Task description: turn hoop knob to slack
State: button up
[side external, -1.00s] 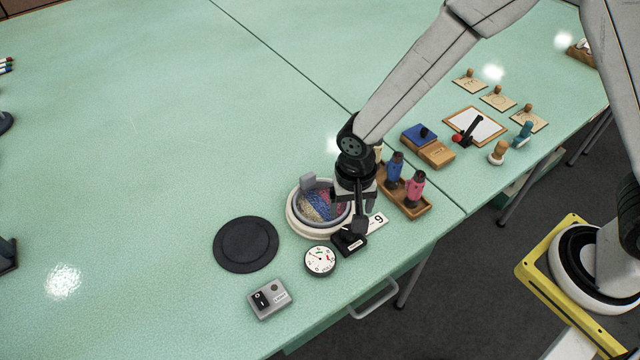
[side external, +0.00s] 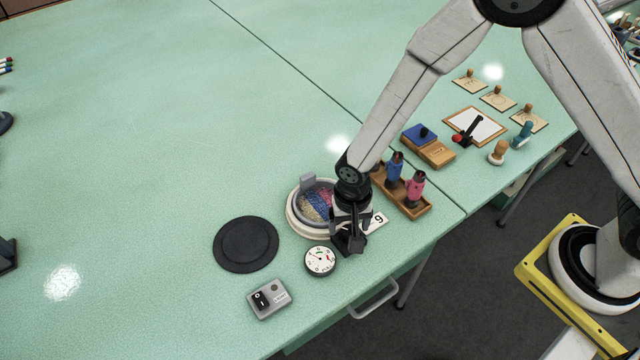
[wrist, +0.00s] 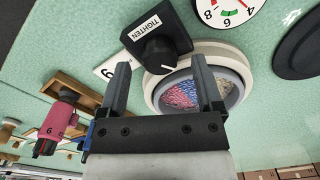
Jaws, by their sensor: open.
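The hoop knob is a black pointer knob (wrist: 159,52) on a black block marked TIGHTEN (wrist: 150,27), in front of the hoop. In the wrist view it shows beyond and between my gripper's fingertips (wrist: 160,62). The fingers are apart and nothing is held. In the side view my gripper (side external: 348,232) is over the knob block (side external: 352,246) and hides most of it, so I cannot tell whether it touches the knob. The round white hoop (side external: 295,217) with pink, blue and beige tufting is just behind; it also fills part of the wrist view (wrist: 153,88).
A round dial gauge (side external: 320,260) is close on the left of the knob block. A black disc (side external: 246,245) and switch box (side external: 269,299) lie left.

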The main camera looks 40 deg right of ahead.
jog(key=shift+f, duration=0.75)
jog(key=shift+c, duration=0.2)
grip_shut()
jog(key=shift+n, duration=0.4)
jog(key=n, duration=0.9)
jog(key=shift+n, duration=0.3)
